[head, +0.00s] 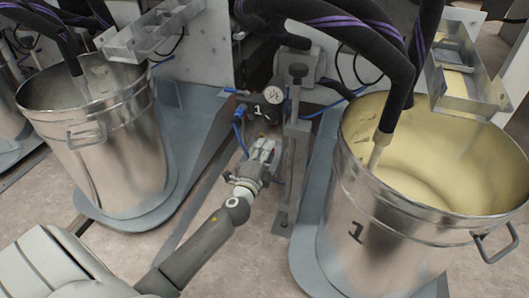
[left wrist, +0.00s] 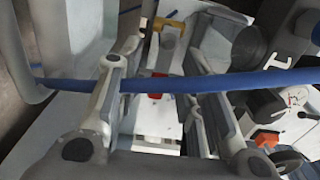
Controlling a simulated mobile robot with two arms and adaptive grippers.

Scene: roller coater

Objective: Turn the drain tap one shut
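My left gripper (head: 264,150) reaches in low between the two metal drums, close to the pipework below the pressure gauge. In the left wrist view, its two fingers (left wrist: 163,75) stand apart with a gap between them. A blue hose (left wrist: 240,82) crosses the view at the fingers. A small red part (left wrist: 155,97) and a yellow part (left wrist: 170,23) show between and beyond the fingers. An orange part (left wrist: 265,138) shows at the right. I cannot tell which of these is drain tap one. Contact with a tap is not clear. My right gripper is not in view.
A drum marked 1 (head: 345,240), with cream liquid, stands at the right; another drum (head: 120,150) stands at the left. The pressure gauge (head: 273,95) and an upright metal post (head: 296,150) are close to my gripper. Bare floor (head: 245,250) lies between the drums.

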